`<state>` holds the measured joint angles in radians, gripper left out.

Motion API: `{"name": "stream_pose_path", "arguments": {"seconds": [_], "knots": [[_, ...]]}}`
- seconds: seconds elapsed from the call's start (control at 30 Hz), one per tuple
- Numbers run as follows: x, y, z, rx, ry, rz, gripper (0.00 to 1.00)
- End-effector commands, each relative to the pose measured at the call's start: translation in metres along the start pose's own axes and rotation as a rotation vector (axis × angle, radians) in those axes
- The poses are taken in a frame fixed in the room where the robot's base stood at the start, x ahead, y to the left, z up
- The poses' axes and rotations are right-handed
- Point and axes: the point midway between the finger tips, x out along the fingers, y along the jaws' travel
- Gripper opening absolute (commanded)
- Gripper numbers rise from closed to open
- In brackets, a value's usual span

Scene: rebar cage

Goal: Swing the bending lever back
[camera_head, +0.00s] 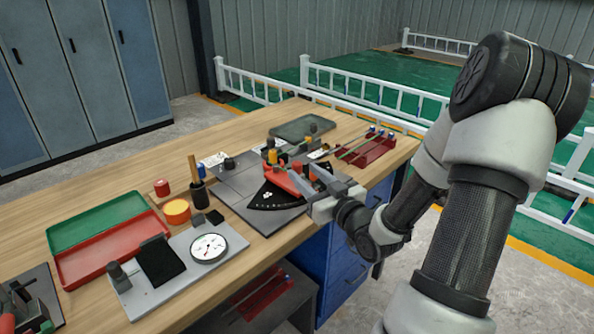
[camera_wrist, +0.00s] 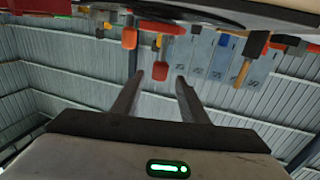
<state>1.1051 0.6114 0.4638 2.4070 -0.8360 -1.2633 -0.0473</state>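The bending fixture (camera_head: 234,184) is a grey plate with a black sector scale (camera_head: 275,196) on the workbench. A red lever part (camera_head: 280,180) lies over the scale, with pins and a yellow knob (camera_head: 272,157) behind it. My gripper (camera_head: 306,180) is at the right side of the fixture, close to the red part, its fingers pointing left. In the wrist view my gripper (camera_wrist: 161,80) has its two fingers apart. An orange-red piece (camera_wrist: 160,70) shows in line with the gap between the fingertips; I cannot tell whether it touches them. My gripper partly hides the fixture's right side.
A red rack with rods (camera_head: 366,149) and a grey-green tray (camera_head: 303,127) stand behind. White railings (camera_head: 380,97) stand beyond the bench.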

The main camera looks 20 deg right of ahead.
Motion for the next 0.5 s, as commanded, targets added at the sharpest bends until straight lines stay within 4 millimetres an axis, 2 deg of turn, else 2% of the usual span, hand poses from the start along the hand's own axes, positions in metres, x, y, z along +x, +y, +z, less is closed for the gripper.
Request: {"name": "stream_pose_path", "arguments": {"seconds": [0.03, 0.2, 0.5], "knots": [[0.011, 0.000, 0.001, -0.001, 0.002, -0.002, 0.40], [0.036, 0.000, 0.001, 0.000, 0.001, -0.001, 0.40], [0.050, 0.000, 0.001, 0.001, 0.000, 0.001, 0.40]]}}
